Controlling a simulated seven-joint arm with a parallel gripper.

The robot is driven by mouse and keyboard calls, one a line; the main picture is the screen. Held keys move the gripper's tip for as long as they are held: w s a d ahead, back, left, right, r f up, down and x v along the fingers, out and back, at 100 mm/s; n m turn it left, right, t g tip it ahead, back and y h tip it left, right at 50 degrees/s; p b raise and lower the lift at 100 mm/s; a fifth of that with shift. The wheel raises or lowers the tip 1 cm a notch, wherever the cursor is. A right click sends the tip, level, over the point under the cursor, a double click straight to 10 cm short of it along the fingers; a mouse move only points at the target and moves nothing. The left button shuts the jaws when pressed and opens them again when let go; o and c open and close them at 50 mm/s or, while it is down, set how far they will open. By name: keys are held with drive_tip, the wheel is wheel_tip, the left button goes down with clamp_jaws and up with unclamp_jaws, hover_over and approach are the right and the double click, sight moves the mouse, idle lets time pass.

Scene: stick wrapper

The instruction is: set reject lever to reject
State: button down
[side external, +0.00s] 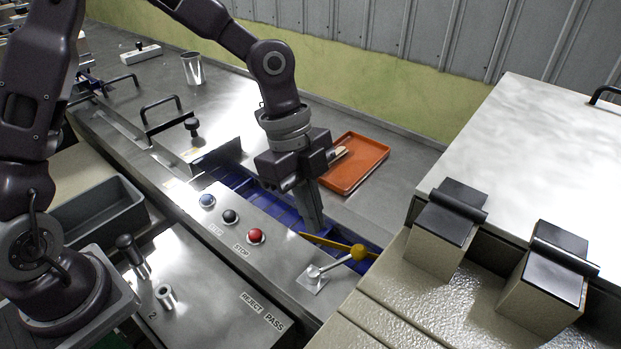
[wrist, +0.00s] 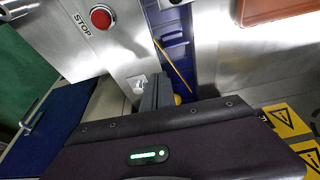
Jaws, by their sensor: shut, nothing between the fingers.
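The reject lever (side external: 330,265) is a metal rod with a yellow ball knob on a small pale base plate, at the right end of the steel control panel. In the side view it leans to the right, its knob out over the blue conveyor's edge.
Blue, black and red STOP (side external: 256,236) buttons line the panel left of the lever. A thin yellow bar (side external: 325,242) crosses the blue conveyor (side external: 230,180) near the knob. An orange tray (side external: 357,165) lies behind. A beige machine with black blocks (side external: 447,228) stands at right.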

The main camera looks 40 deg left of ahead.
drive_tip(key=v, duration=0.9)
drive_tip(key=shift+r, duration=0.4)
